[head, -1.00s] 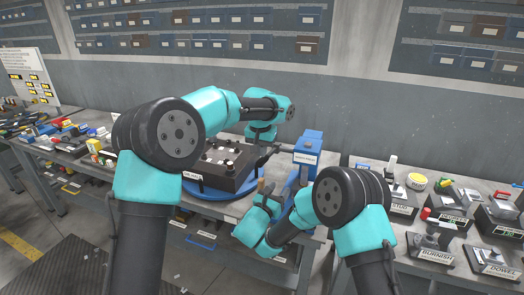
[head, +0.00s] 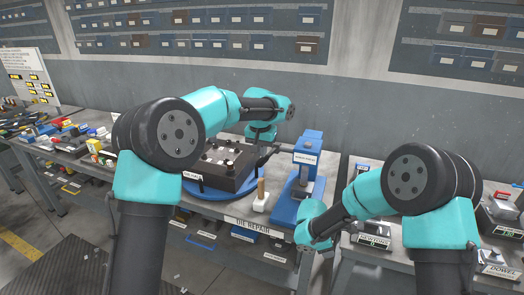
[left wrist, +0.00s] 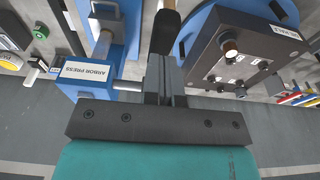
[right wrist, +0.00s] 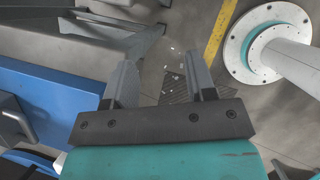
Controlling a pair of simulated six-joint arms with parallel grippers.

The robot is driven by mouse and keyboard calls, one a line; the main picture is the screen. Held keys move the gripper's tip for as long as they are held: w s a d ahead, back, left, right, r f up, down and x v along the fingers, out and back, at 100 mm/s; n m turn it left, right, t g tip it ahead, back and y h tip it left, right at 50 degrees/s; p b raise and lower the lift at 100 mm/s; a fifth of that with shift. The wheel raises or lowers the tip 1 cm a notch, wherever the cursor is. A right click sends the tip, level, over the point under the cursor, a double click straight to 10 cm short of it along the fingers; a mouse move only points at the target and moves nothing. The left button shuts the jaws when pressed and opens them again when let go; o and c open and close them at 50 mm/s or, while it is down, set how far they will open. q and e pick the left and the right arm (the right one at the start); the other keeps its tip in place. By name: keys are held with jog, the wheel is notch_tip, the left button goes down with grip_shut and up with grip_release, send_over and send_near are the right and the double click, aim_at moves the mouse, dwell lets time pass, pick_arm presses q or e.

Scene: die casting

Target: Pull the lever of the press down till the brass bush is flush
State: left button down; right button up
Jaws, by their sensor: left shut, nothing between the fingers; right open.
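The blue arbor press (head: 308,158) stands at the bench's right end. It shows upside down in the left wrist view (left wrist: 90,72). My left gripper (head: 267,155) is shut and empty beside the press, on its left. In the left wrist view a dark grip (left wrist: 165,32) shows just beyond the shut fingers. A grey rod (left wrist: 128,85), apparently the press lever, runs from the press towards them; contact with the fingers is unclear. I cannot make out the brass bush. My right gripper (right wrist: 162,82) is open and empty, with floor beneath.
A dark die block (head: 228,165) sits on a blue round turntable (head: 212,192) left of the press. A wooden-handled tool on a white block (head: 261,203) stands at the bench front.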

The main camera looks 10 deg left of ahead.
jog(key=s+d+f+m+y, duration=0.2)
jog(key=s+d+f+m, duration=0.3)
jog(key=s+m, duration=0.2)
jog(key=s+d+f+m+y, duration=0.3)
jog(key=s+d+f+m, duration=0.2)
jog(key=s+m, duration=0.3)
jog(key=s+d+f+m+g+y, duration=0.1)
jog(key=s+d+f+m+y, duration=0.2)
jog(key=s+d+f+m, duration=0.2)
jog(key=s+m, duration=0.2)
jog(key=s, duration=0.2)
jog(key=shift+f+m, duration=0.2)
jog(key=shift+m, duration=0.1)
